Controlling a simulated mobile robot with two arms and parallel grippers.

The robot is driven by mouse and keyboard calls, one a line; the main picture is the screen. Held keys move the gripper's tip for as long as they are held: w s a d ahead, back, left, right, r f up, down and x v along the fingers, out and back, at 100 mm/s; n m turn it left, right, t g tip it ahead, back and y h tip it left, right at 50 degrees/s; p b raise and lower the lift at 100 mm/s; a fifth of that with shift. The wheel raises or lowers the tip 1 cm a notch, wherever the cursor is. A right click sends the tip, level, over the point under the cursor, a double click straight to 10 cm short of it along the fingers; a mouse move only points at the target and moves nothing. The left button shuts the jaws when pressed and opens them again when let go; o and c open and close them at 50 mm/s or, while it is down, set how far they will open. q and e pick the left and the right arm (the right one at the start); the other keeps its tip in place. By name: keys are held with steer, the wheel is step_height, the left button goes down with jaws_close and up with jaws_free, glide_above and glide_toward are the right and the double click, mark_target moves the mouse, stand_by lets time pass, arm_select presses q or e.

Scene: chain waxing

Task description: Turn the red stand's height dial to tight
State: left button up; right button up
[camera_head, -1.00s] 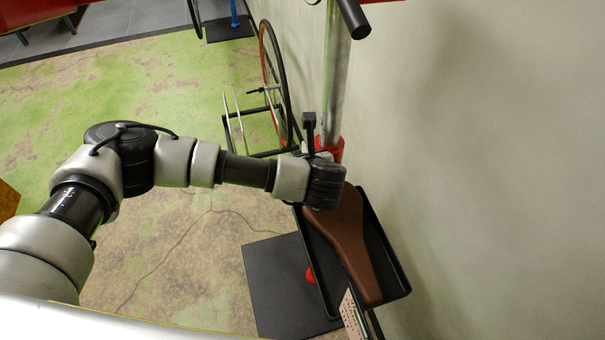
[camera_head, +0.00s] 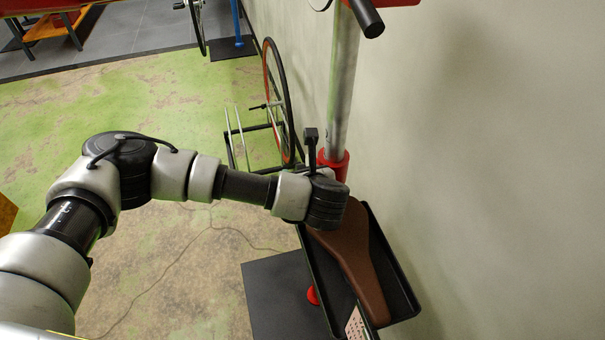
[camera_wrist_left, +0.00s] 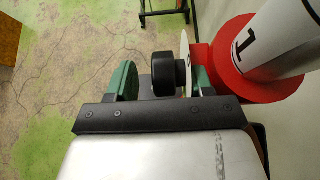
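The red stand shows as a grey post (camera_head: 343,80) with a red collar (camera_head: 335,164) low on it. In the left wrist view the red collar (camera_wrist_left: 236,68) surrounds a white post section marked "1". A black round dial (camera_wrist_left: 166,75) with a thin white disc behind it sticks out from the collar's side. My left gripper (camera_wrist_left: 161,72) has green pads on both sides of the dial, with a visible gap on the left. Contact on the right cannot be told. In the head view my wrist hides the dial. My right gripper is not in view.
A black tray (camera_head: 407,300) with a brown saddle (camera_head: 352,255) lies just below my wrist. A red round object (camera_head: 313,295) sits by the black base plate (camera_head: 270,300). A wheel (camera_head: 276,100) in a rack stands behind. A wall closes the right side; the left floor is open.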

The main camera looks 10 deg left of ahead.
arm_select(q)
steer(key=shift+d, duration=0.1)
steer(key=shift+s+d+r, duration=0.1)
steer(key=shift+r, duration=0.05)
steer(key=b+v, duration=0.1)
steer(key=v, duration=0.6)
steer(key=shift+s+r, duration=0.1)
steer(key=shift+s, duration=0.2)
steer(key=p+v, duration=0.2)
steer(key=v, duration=0.1)
steer(key=shift+o, duration=0.4)
steer(key=shift+w, duration=0.15)
